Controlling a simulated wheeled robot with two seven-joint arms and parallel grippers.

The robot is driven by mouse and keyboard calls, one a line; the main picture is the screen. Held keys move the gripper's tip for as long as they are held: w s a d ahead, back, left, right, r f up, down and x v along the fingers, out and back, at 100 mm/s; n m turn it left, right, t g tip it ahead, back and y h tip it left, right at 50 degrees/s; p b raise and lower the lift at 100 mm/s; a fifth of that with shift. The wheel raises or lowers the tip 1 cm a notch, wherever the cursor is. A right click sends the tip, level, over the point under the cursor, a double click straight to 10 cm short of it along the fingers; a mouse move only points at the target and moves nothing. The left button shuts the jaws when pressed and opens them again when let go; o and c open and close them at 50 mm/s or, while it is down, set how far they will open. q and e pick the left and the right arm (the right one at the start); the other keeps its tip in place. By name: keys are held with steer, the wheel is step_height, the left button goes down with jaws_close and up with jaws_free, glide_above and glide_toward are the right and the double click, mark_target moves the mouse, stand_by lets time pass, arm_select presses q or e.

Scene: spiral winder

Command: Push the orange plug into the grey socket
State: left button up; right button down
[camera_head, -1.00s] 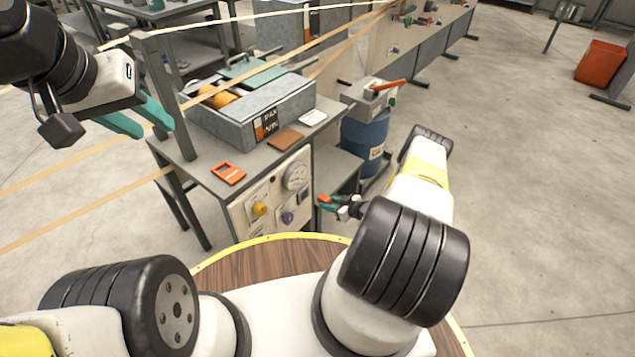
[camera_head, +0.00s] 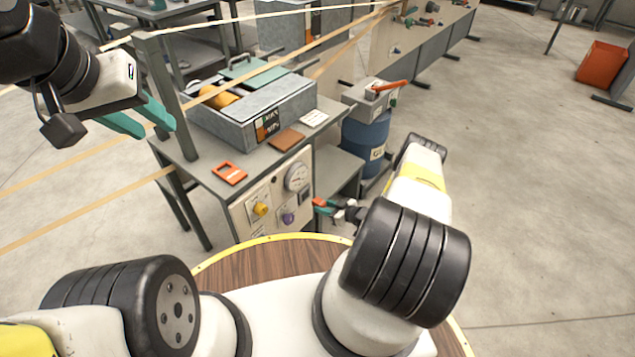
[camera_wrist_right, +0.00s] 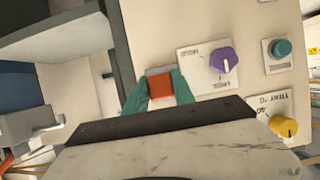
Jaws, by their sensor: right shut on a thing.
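The orange plug (camera_wrist_right: 160,87) is held between the teal fingers of my right gripper (camera_wrist_right: 161,94). In the head view my right gripper (camera_head: 325,208) is beside the right part of the front panel, its fingers pointing left. The grey socket (camera_head: 305,197) is a small dark square on that panel, just left of the fingers. In the wrist view a grey edge shows just beyond the plug; the rest there is hidden. I cannot tell whether plug and socket touch. My left gripper (camera_head: 157,130) is open and empty, in the air left of the bench post.
A teal button (camera_wrist_right: 281,48) shows in the wrist view. A blue drum (camera_head: 363,140) stands behind my right arm. Tan strands cross near my left gripper.

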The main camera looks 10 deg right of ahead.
mark_target(315, 201)
steer(key=shift+w+a, duration=0.55)
steer(key=shift+w, duration=0.15)
steer(key=shift+w+a, duration=0.5)
steer(key=shift+w, duration=0.2)
steer(key=shift+w+a, duration=0.3)
steer(key=shift+w, duration=0.1)
stand_by(1.1)
steer(key=c, duration=1)
jaws_free()
steer(key=shift+o, duration=0.2)
steer(key=v, duration=0.7)
steer(key=shift+s+d+r, duration=0.15)
steer(key=shift+s+d, duration=0.1)
steer(key=shift+s, duration=0.05)
